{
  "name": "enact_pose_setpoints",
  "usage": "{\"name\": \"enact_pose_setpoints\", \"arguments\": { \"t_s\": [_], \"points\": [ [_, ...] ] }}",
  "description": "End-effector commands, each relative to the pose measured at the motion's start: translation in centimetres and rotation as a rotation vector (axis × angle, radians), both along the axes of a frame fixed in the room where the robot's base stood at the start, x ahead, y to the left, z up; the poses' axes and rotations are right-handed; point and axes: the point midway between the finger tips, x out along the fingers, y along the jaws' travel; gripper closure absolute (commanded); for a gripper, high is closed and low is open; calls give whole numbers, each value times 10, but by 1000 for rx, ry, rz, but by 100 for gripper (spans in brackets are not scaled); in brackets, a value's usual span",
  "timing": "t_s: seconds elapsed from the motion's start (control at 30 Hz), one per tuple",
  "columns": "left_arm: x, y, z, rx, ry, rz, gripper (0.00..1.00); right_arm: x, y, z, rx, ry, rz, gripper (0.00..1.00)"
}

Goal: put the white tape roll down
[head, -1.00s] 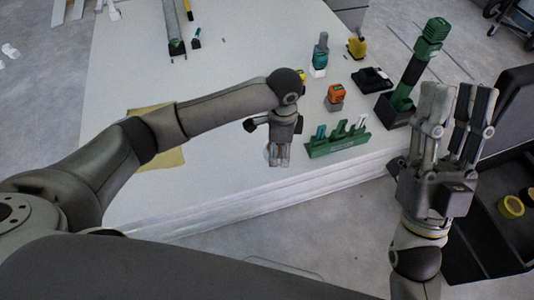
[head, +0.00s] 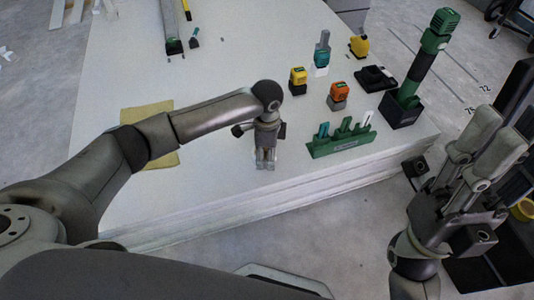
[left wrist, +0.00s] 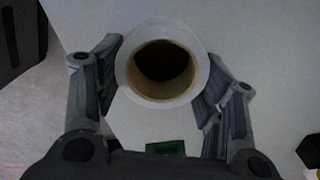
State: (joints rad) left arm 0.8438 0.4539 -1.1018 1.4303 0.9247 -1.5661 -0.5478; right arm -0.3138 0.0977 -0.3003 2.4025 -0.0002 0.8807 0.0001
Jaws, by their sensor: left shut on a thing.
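The white tape roll (left wrist: 187,103) shows in the left wrist view, a white ring with a brown core, its round opening facing the camera. My left gripper (left wrist: 163,82) is shut on it, with one finger at each side. In the head view my left gripper (head: 265,163) points down over the white panel stack (head: 225,185) near its front edge. The roll is hidden there behind the gripper, and I cannot tell whether it touches the panel. My right gripper (head: 492,148) is at the lower right, fingers apart and empty, clear of the panels.
Right of my left gripper stands a green rack (head: 341,141) with several upright items. Behind it are an orange-topped block (head: 338,95), a yellow-topped block (head: 298,80) and a green tool (head: 425,60) in a dark holder. A tan sheet (head: 147,112) lies left.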

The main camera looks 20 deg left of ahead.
Motion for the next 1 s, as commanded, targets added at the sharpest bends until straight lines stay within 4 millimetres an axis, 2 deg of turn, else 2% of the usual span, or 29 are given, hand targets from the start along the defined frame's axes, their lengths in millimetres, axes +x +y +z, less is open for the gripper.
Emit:
{"name": "enact_pose_setpoints", "arguments": {
  "t_s": [0.3, 0.33, 0.47, 0.87, 1.0],
  "points": [
    [0, 0, -1, -1, -1, 0, 60, -1, 0, 4, 1, -3, 0, 65],
    [0, 0, -1, -1, -1, 0, 32, -1, 0, 3, 1, -3, 0, 65],
    [0, 0, -1, -1, -1, 0, 16, -1, 0, 1, 2, 2, 1, 65],
    [1, 0, 1, -1, -2, -1, 15, -1, 0, -2, 2, 11, 0, 65],
    [1, -1, 22, -2, -2, -2, 15, 1, 0, 10, 0, 9, -1, 65]
  ]
}}
